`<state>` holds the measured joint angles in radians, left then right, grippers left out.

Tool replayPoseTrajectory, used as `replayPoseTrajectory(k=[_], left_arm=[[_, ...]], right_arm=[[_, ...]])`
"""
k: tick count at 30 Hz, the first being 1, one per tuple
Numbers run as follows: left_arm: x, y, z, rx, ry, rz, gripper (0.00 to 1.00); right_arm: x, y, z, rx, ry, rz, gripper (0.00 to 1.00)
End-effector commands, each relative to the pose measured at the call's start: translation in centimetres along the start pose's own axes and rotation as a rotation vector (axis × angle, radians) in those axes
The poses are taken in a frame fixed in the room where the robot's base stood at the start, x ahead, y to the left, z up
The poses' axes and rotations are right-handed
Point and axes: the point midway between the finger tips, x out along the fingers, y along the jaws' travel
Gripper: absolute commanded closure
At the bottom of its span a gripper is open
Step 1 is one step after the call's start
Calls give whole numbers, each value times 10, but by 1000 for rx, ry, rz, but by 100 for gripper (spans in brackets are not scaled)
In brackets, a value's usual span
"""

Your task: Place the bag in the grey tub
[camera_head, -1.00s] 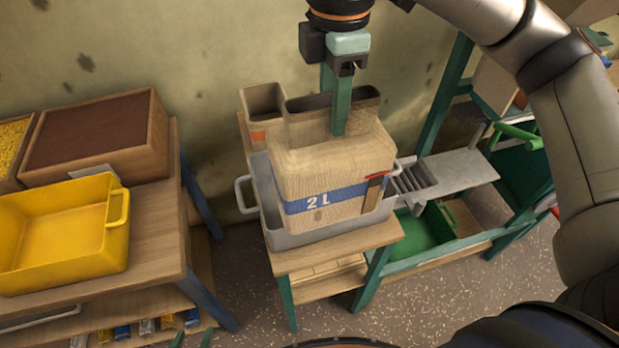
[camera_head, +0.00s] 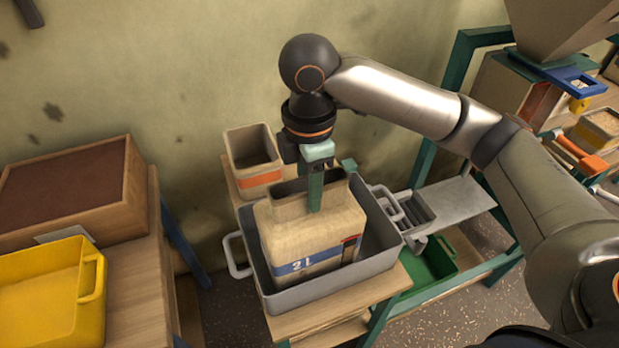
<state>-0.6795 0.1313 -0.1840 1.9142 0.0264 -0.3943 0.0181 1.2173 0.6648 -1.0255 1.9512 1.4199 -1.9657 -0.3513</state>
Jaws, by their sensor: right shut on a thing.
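The bag (camera_head: 315,236) is tan with a blue band marked "2 L" and an open top. It is upright, with its lower part inside the grey tub (camera_head: 335,285). The tub stands on a small wooden table and has handles at its left and right ends. My right gripper (camera_head: 315,205) points down and is shut on the bag's upper rim. Whether the bag's bottom touches the tub floor is hidden by the tub's front wall. My left gripper is not in view.
A tan bin with an orange label (camera_head: 253,160) stands behind the tub. A yellow tub (camera_head: 50,300) and a wooden box (camera_head: 70,190) are on the left table. A grey slotted chute (camera_head: 415,215) and a green tray (camera_head: 428,265) lie to the right.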

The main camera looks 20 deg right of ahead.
Motion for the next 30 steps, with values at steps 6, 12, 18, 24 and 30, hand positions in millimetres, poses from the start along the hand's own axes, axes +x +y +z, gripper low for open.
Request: replayPoseTrajectory(k=[6,12,18,24,30], left_arm=[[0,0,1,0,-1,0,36],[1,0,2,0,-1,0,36],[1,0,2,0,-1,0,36],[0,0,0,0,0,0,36],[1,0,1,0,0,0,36]], right_arm=[[10,1,0,0,2,5,100],[34,1,0,1,2,5,100],[37,1,0,0,3,7,100],[39,1,0,0,3,6,100],[42,0,0,0,0,1,38]])
